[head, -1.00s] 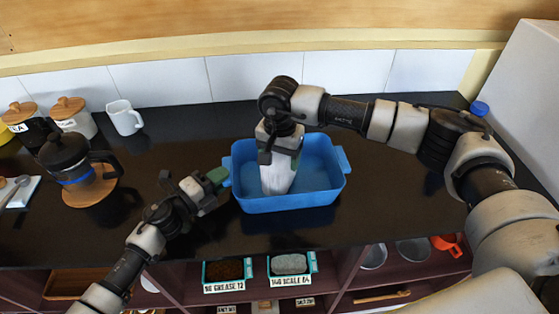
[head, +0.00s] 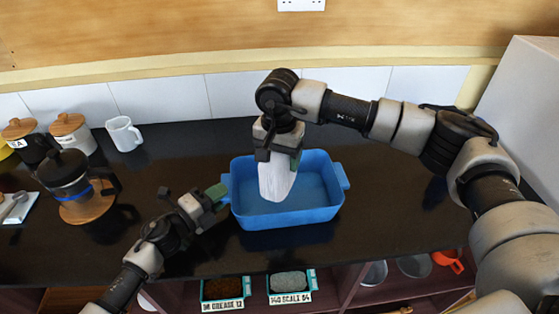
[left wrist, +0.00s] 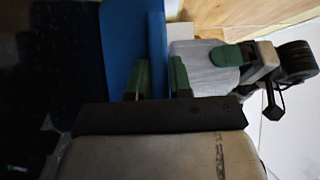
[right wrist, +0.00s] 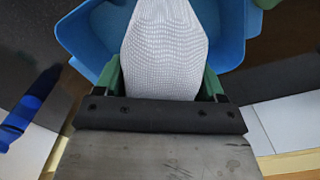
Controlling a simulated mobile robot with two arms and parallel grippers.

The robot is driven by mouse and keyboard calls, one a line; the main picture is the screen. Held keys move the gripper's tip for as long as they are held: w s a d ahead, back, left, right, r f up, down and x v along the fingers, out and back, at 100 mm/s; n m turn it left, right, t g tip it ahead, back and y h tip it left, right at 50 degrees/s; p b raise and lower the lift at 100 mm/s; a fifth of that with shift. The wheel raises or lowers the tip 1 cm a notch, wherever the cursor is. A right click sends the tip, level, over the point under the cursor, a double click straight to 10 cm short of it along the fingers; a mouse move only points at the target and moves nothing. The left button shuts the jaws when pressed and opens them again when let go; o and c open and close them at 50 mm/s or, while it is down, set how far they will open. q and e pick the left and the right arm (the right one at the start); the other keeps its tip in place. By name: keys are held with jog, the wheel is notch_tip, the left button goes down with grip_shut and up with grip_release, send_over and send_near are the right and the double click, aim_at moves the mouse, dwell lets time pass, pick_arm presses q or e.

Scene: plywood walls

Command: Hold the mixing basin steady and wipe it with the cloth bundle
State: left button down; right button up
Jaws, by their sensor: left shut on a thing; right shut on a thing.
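The blue mixing basin (head: 315,215) stands on the dark counter in the middle of the head view. My left gripper (head: 222,192) is shut on the handle at its left end; the left wrist view shows the green fingers on either side of the blue edge (left wrist: 157,45). My right gripper (head: 277,152) is shut on the white cloth bundle (head: 277,182), which hangs down into the left part of the basin. The bundle's woven surface fills the space between the fingers in the right wrist view (right wrist: 165,50). Whether its lower end touches the basin floor is unclear.
A coffee press (head: 68,180) on a wooden coaster, a white mug (head: 124,134) and lidded canisters (head: 72,134) stand at the left. A low tiled wall (head: 160,97) runs behind. The counter (head: 400,215) right of the basin is clear. Shelves with small trays (head: 290,281) lie below.

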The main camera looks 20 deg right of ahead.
pick_arm(q)
jog(key=shift+a+f, duration=0.1)
jog(key=c, duration=0.9)
grip_release()
jog(key=shift+w, duration=0.1)
jog(key=shift+c, duration=0.2)
pick_arm(e)
jog(key=shift+w, duration=0.1)
pick_arm(q)
jog(key=v, duration=1.2)
